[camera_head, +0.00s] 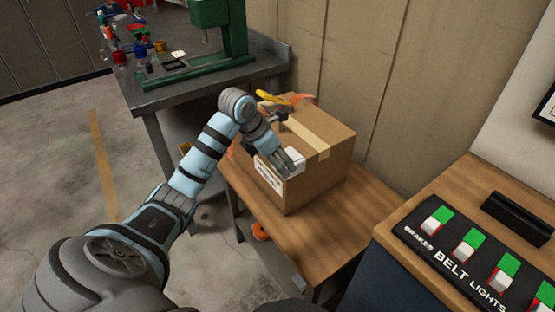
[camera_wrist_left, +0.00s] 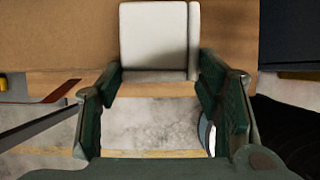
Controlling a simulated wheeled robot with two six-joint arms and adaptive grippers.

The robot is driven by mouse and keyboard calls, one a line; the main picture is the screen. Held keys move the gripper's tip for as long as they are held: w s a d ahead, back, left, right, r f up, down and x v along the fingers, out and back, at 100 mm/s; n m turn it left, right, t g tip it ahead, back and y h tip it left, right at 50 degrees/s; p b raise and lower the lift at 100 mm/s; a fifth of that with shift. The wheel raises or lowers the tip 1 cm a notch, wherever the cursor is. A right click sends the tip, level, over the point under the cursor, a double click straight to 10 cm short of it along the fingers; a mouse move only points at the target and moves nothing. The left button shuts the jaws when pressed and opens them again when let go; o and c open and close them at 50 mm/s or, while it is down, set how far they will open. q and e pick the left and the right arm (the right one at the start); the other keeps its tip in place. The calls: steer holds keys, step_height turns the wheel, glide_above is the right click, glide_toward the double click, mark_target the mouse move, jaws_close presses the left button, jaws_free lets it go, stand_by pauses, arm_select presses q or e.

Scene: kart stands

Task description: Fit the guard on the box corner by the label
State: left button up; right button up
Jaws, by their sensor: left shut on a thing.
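The cardboard box (camera_head: 318,180) stands on a wooden-topped table, with tape across its top. A white label with dark print (camera_head: 268,178) is on its left-facing side, near the top edge. My left gripper (camera_head: 287,166) is at that top edge beside the label, shut on the white guard (camera_head: 295,158). In the left wrist view the guard (camera_wrist_left: 155,35) shows as a pale block with a fold line near its right side, between the fingertips of the gripper (camera_wrist_left: 158,82). The box (camera_wrist_left: 60,35) lies behind it. Whether the guard touches the box is unclear. My right gripper is not in view.
The wooden table (camera_head: 322,238) has bare room in front of the box. A yellow-orange item (camera_head: 285,98) lies at the box's back edge. A workbench with a green machine (camera_head: 222,35) stands behind left, and a switch panel (camera_head: 470,255) at right.

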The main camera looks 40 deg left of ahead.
arm_select(q)
steer(key=o, duration=0.9)
steer(key=p+v, duration=0.2)
steer(key=v, duration=1)
steer(key=shift+r, duration=0.15)
